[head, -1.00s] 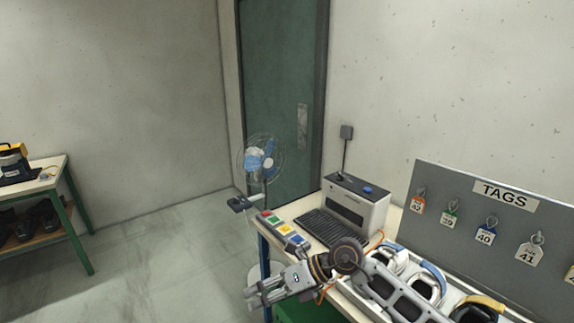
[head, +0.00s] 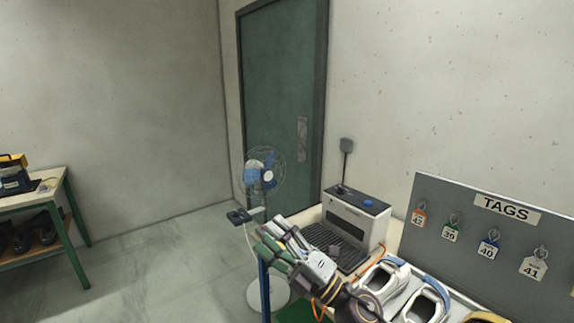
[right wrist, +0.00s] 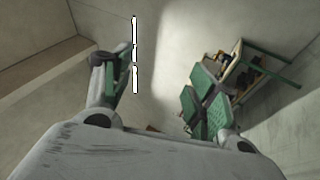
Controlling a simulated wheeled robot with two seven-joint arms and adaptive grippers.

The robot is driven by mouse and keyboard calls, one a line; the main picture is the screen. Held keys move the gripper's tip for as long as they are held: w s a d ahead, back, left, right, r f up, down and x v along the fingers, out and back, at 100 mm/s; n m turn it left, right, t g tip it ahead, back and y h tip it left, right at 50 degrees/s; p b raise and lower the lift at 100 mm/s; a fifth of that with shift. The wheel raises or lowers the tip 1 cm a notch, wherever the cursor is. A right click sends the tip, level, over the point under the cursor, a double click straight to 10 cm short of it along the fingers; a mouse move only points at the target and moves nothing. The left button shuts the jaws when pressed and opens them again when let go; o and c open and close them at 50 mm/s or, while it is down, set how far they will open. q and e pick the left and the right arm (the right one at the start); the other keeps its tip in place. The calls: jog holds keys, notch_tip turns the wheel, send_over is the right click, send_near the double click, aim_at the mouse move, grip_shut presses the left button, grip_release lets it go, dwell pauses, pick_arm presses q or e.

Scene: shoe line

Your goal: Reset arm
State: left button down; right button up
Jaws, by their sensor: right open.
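My right gripper (head: 270,240) is in the lower middle of the head view, above the left end of the workbench. Its two fingers, with green pads, point up and to the left. It is open, and nothing shows between the fingers. My left gripper is not in view. The gripper and arm hide part of the bench, including the coloured buttons.
A box-shaped machine (head: 358,215) stands on the bench, with white-and-blue shoe-like items (head: 385,280) to its right. A grey tag board (head: 470,235) stands behind. A fan (head: 264,172) stands by the green door (head: 283,100). A green-legged table (head: 60,228) is far left.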

jog(key=w+d+f+m+t+h, duration=0.3)
jog(key=d+f+m+h, duration=0.1)
jog(key=d+m+h, duration=0.5)
jog(key=w+d+f+m+t+h, duration=0.2)
jog(key=d+f+m+t+h, duration=0.25)
jog(key=d+m+h, duration=0.5)
jog(key=s+d+f+m+g+h, duration=0.1)
jog(key=s+d+f+m+g, duration=0.2)
jog(key=f, duration=0.4)
jog(key=s+d+f+m+g+h, duration=0.1)
jog(key=s+d+f+m+g, duration=0.1)
jog(key=f+m+g, duration=0.35)
jog(key=s+d+f+g+y, duration=0.1)
jog(key=s+f+g, duration=0.3)
jog(key=s+f, duration=0.45)
jog(key=s+d+f+g, duration=0.1)
jog(key=s+f+g, duration=0.4)
jog(key=s, duration=0.6)
notch_tip(320, 180, down, 35)
jog(key=s, duration=0.3)
jog(key=s+d+f, duration=0.2)
jog(key=s+f, duration=0.7)
jog(key=s, duration=0.1)
jog(key=s+d+f+g, duration=0.1)
jog(key=s+d+f, duration=0.1)
jog(key=s+f, duration=0.7)
jog(key=s, duration=0.2)
jog(key=shift+s+f+g, duration=0.3)
jog(key=shift+f, duration=0.05)
